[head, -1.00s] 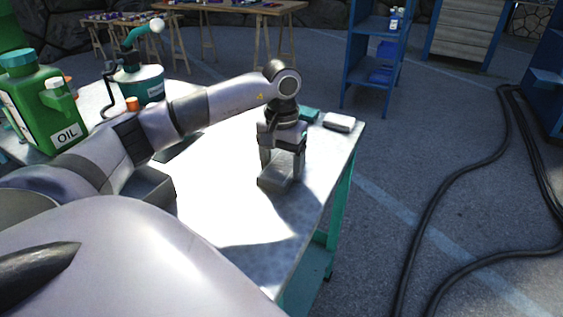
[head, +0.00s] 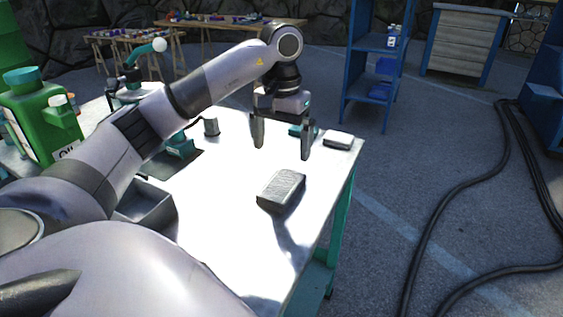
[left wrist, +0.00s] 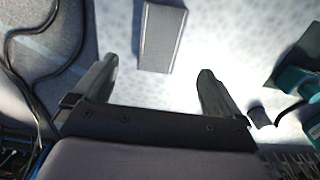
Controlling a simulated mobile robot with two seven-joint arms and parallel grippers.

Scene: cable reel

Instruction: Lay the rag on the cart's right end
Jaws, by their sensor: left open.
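The rag (head: 281,190), a grey folded block, lies flat on the right part of the white-topped cart (head: 225,215), near its right edge. It also shows at the top of the left wrist view (left wrist: 162,36). My left gripper (head: 282,150) is open and empty, fingers pointing down, above and slightly beyond the rag. Its two fingers also show apart in the left wrist view (left wrist: 155,80), with nothing between them. My right gripper is not in view.
A light block (head: 338,139) and a teal item (head: 303,131) lie at the cart's far right corner. A grey open tray (head: 147,208), a small grey cylinder (head: 211,126) and a green oil can (head: 45,115) stand further left. Black cables (head: 440,200) lie on the floor.

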